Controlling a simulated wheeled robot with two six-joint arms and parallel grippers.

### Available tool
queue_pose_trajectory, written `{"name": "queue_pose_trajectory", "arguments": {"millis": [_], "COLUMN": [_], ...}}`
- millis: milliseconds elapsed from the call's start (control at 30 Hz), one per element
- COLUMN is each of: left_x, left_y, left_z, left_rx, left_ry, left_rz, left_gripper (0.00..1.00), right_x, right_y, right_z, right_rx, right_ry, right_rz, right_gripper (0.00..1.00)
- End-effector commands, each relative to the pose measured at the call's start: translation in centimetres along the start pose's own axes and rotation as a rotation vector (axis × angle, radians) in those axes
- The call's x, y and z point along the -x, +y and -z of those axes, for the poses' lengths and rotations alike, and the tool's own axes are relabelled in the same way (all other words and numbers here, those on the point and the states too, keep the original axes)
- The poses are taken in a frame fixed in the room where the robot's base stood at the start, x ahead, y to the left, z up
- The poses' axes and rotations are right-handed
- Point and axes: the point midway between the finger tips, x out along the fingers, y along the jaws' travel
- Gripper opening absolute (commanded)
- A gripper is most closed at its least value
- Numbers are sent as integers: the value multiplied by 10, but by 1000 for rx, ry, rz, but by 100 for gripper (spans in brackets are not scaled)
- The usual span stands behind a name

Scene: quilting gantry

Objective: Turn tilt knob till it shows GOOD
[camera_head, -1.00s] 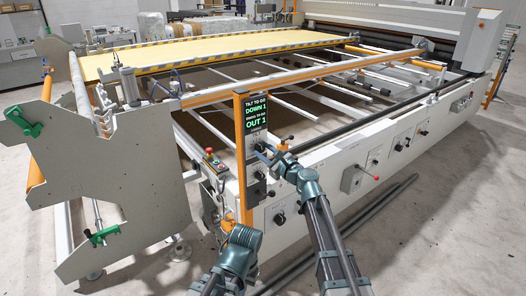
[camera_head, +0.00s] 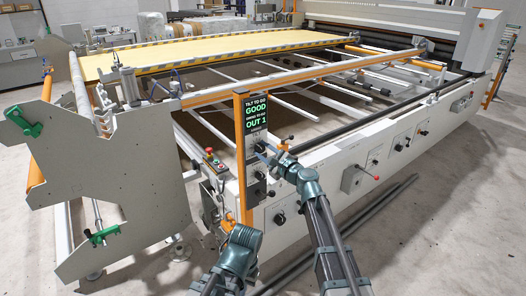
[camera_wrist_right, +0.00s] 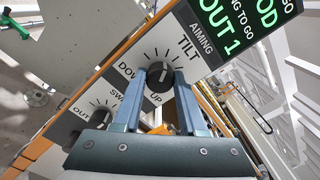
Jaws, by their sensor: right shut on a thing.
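The tilt knob (camera_wrist_right: 157,78) is a black round dial on the grey aiming panel (camera_wrist_right: 201,50), marked TILT, with DOWN and UP beside it. My right gripper (camera_head: 267,152) is at this panel; in the wrist view its two fingers are shut on the tilt knob, one on each side. In the head view my gripper largely hides the knob. The black display (camera_head: 256,112) above it reads TILT TO GO GOOD in green, and below that OUT 1. My left arm (camera_head: 240,252) shows at the bottom; its gripper cannot be seen.
A second knob (camera_wrist_right: 103,118), marked SWING with OUT, sits just below the tilt knob. The panel is on an orange post (camera_head: 241,190). A box with a red button (camera_head: 209,151) stands to the left; a red-tipped lever (camera_head: 376,178) is on the frame at right.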

Motion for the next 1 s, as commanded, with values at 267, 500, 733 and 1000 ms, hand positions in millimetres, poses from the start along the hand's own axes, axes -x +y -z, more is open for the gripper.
{"name": "queue_pose_trajectory", "arguments": {"millis": [267, 500, 733, 1000], "left_x": [0, 0, 0, 0], "left_y": [0, 0, 0, 0], "left_z": [0, 0, 0, 0], "left_rx": [0, 0, 0, 0], "left_ry": [0, 0, 0, 0], "left_rz": [0, 0, 0, 0], "left_gripper": [0, 0, 0, 0], "right_x": [0, 0, 17, 77], "right_y": [0, 0, 1, 2], "right_z": [0, 0, -1, -1], "right_rx": [0, -1, -1, -1], "right_ry": [0, 0, 1, 2], "right_rz": [-1, 0, 1, 1], "right_gripper": [68, 71, 71, 71]}}
